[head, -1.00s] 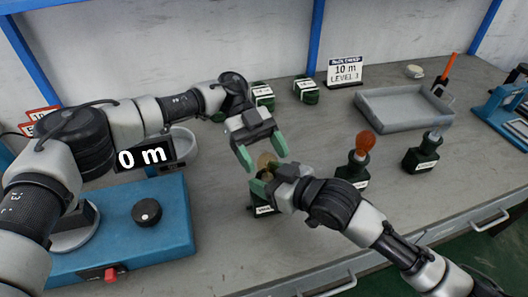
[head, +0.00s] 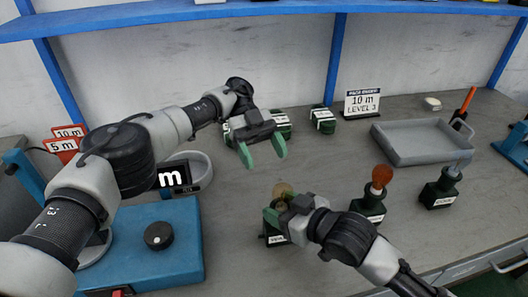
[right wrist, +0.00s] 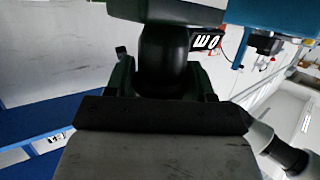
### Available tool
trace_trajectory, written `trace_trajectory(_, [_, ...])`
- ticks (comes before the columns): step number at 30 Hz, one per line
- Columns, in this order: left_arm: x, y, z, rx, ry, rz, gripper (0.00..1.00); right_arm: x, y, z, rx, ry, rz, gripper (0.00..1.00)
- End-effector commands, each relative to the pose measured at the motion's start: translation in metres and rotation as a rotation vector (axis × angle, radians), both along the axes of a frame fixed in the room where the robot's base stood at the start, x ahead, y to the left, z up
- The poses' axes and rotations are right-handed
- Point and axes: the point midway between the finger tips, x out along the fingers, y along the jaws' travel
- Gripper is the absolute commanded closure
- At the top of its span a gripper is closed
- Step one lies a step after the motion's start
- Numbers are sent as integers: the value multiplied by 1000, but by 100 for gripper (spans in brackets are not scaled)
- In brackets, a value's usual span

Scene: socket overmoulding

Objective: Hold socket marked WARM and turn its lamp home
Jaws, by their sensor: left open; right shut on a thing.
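A dark green socket (head: 269,236) stands on the bench, its white label too small to read. A pale amber lamp (head: 284,188) sits in its top. My right gripper (head: 273,212) is shut on this socket, low beside the lamp, and partly covers it. My left gripper (head: 263,157) is open and empty, above and a little left of the lamp, apart from it, fingers pointing down. In the right wrist view a dark body (right wrist: 165,65) fills the middle between the fingers; no label shows there.
A socket with an orange lamp (head: 381,178) and another with a grey lamp (head: 440,188) stand to the right. Several green blocks, one here (head: 322,120), stand behind. A grey tray (head: 382,148) is at back right. A blue unit with a knob (head: 159,236) is at left.

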Motion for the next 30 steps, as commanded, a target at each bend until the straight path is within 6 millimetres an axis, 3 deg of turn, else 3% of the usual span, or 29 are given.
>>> trace_trajectory(8, [0,0,0,0,0,0,29,0,0,1,0,-1,0,73])
trace_trajectory(9, [0,0,0,0,0,0,29,0,0,1,0,-1,0,42])
trace_trajectory(14, [0,0,0,0,0,0,29,0,0,1,0,-1,0,17])
trace_trajectory(23, [0,0,0,0,0,0,29,-1,-1,1,1,-1,0,17])
trace_trajectory(30, [0,0,0,0,0,0,29,-20,-26,9,-2,-1,0,17])
